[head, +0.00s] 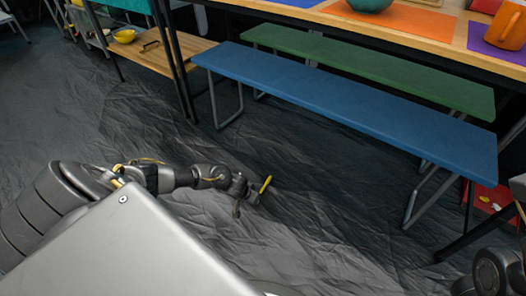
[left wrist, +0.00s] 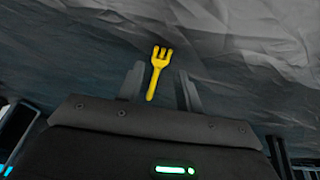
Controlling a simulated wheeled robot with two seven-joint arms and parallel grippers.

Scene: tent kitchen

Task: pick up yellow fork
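The yellow fork (head: 265,184) shows beside the fingertips of my left gripper (head: 246,200), low over the dark floor sheet. In the left wrist view the fork (left wrist: 158,72) appears between the two grey fingers of my left gripper (left wrist: 161,85), tines pointing away. Dark gaps show on both sides of its handle, so the fingers look open and apart from it. I cannot tell whether the fork rests on the floor. Only part of my right arm shows at the lower right edge; its gripper is not in view.
A blue bench (head: 350,108) and a green bench (head: 380,70) stand beyond the gripper, beside a wooden table (head: 420,32). A low wooden shelf (head: 165,55) with a yellow bowl (head: 125,36) is at upper left. The crumpled dark floor sheet (head: 310,215) around the gripper is clear.

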